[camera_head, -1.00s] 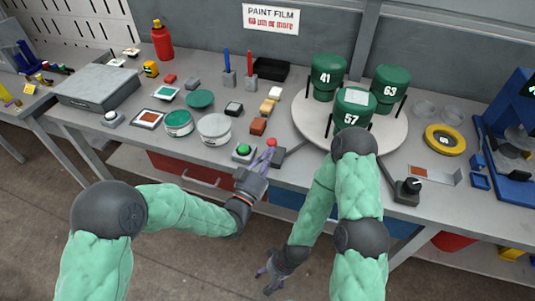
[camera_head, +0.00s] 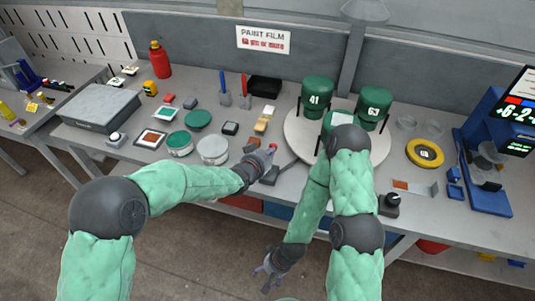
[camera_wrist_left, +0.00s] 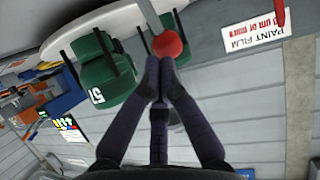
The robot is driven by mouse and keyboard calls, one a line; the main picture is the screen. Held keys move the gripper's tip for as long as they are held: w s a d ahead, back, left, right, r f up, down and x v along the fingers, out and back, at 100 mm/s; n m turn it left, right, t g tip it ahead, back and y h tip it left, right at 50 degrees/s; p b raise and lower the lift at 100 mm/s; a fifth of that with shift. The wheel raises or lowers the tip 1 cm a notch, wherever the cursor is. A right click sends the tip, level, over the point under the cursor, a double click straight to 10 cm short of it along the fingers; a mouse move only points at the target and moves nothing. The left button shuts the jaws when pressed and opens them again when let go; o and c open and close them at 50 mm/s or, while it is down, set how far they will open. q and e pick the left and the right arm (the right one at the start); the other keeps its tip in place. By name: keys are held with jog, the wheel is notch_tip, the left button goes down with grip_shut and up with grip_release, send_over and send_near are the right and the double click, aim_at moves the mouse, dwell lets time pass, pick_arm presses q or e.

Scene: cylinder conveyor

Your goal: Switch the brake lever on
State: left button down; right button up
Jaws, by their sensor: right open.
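The brake lever's red ball knob (camera_head: 273,147) stands near the front edge of the bench, above a dark base (camera_head: 270,175). My left gripper (camera_head: 264,153) is at the knob and covers part of the lever. In the left wrist view, its two fingers (camera_wrist_left: 160,64) come together at the tips, just against or just short of the red knob (camera_wrist_left: 169,44). The grey lever rod (camera_wrist_left: 150,14) shows beyond it. My right gripper (camera_head: 268,268) hangs open and empty, low in front of the bench, away from the lever.
Green buckets stand on a round white turntable (camera_head: 379,148) right of the lever. A knob box (camera_head: 390,203) and yellow ring (camera_head: 425,153) are further right.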

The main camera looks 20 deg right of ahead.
pick_arm(q)
jog(key=shift+w+d+f, duration=0.1)
jog(key=shift+w+d, duration=0.25)
jog(key=shift+w, duration=0.2)
dwell(0.4)
jog(key=shift+a+r, duration=0.1)
jog(key=shift+r, duration=0.15)
pick_arm(e)
jog(key=shift+s+a, duration=0.1)
jog(key=shift+s, duration=0.05)
